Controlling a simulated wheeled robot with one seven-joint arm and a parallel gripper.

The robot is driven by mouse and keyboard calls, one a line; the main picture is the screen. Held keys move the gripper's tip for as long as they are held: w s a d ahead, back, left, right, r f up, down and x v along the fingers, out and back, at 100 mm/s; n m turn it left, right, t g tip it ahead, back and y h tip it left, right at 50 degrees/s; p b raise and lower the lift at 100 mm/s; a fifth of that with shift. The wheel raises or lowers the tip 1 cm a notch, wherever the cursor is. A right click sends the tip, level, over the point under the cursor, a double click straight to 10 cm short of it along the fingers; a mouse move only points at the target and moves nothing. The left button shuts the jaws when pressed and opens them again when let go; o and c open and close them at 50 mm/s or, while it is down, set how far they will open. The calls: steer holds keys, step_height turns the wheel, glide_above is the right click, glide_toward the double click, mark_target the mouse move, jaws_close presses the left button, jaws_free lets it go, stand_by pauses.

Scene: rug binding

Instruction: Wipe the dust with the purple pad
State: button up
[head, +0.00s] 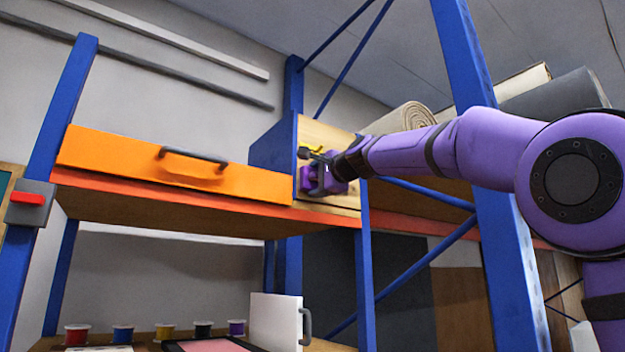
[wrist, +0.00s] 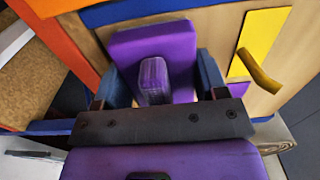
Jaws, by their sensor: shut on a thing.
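My gripper (head: 328,177) is shut on the handle of the purple pad (head: 306,180), in front of a light wooden panel (head: 325,135) on the shelf. In the wrist view the purple pad (wrist: 180,38) lies flat side toward the wooden panel (wrist: 215,38), with its upright handle between the fingers (wrist: 155,85). I cannot tell whether the pad touches the panel. I make out no dust in either view; the pad and gripper hide part of the panel.
A yellow plate with a protruding tab (wrist: 262,42) is on the panel beside the pad. An orange drawer front (head: 120,160) with a dark handle is to the left. Blue posts (head: 470,60) frame the shelf; rolled rugs (head: 400,118) lie right of the panel.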

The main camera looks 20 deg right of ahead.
mark_target(362, 193)
steer(key=shift+w+d, duration=1)
steer(key=shift+d, duration=2)
steer(key=shift+w+d, duration=0.95)
steer(key=shift+d, duration=2.05)
steer(key=shift+w+d, duration=1)
steer(key=shift+d, duration=2)
steer(key=shift+a+r, duration=0.1)
steer(key=shift+s+a, duration=0.2)
steer(key=shift+a, duration=0.55)
steer(key=shift+s+a, duration=0.2)
steer(key=shift+a, duration=0.6)
steer(key=shift+s+a, duration=0.2)
steer(key=shift+a, duration=0.55)
steer(key=shift+s+a, duration=0.9)
steer(key=shift+a, duration=1.6)
steer(key=shift+s+a, duration=0.85)
steer(key=shift+a, duration=1.65)
steer(key=shift+s+a, duration=0.9)
steer(key=shift+a, duration=1.6)
